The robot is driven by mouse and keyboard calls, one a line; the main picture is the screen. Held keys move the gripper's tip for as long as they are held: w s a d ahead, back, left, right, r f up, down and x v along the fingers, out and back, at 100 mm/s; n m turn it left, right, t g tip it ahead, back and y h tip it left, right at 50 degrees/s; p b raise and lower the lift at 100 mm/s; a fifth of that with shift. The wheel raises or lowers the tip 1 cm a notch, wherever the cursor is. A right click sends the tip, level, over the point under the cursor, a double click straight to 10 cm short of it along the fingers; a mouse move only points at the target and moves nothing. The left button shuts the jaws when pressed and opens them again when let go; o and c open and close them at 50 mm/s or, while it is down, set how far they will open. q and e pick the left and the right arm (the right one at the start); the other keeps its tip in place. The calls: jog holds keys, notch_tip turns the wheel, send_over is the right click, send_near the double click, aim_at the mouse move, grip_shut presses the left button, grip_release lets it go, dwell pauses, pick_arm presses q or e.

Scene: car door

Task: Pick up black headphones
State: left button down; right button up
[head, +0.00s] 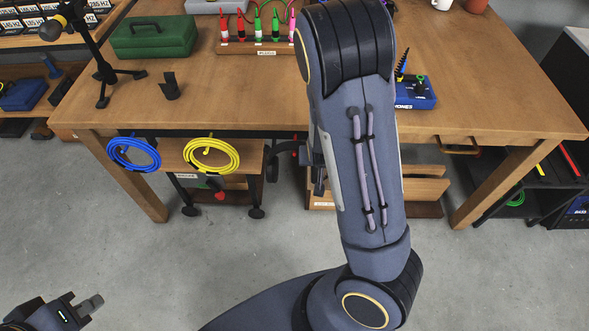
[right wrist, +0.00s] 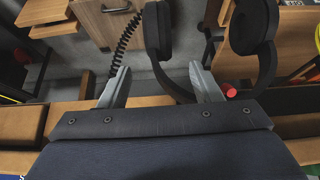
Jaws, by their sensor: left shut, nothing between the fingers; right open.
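The black headphones (right wrist: 157,32) show in the right wrist view, with one ear cup near the top middle and a rounded cup and band at the upper right. A coiled black cord hangs to the left of them. My right gripper (right wrist: 160,80) is open, its two grey fingers pointing toward the headphones, with nothing gripped. One ear cup lies ahead of the gap between the fingers. In the head view my right arm hides most of this area. My left gripper (head: 90,303) is at the lower left, shut and empty, far from the headphones.
A wooden workbench (head: 245,95) fills the head view. On it are a green toolbox (head: 153,37), a row of screwdrivers (head: 257,28) and a blue holder (head: 415,93). Blue (head: 133,154) and yellow (head: 212,156) coiled cables hang at its front edge. The floor in front is clear.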

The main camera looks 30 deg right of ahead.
jog(key=b+x, duration=0.1)
jog(key=x, duration=0.2)
jog(key=b+x, duration=0.1)
jog(key=x, duration=0.2)
jog(key=shift+s+a+f, duration=0.1)
jog(key=shift+s+f, duration=0.05)
jog(key=shift+s, duration=0.1)
jog(key=shift+w+f, duration=0.2)
jog(key=shift+f, duration=0.15)
jog(key=c, duration=1.1)
jog(key=shift+c, duration=0.7)
jog(key=shift+r, duration=0.15)
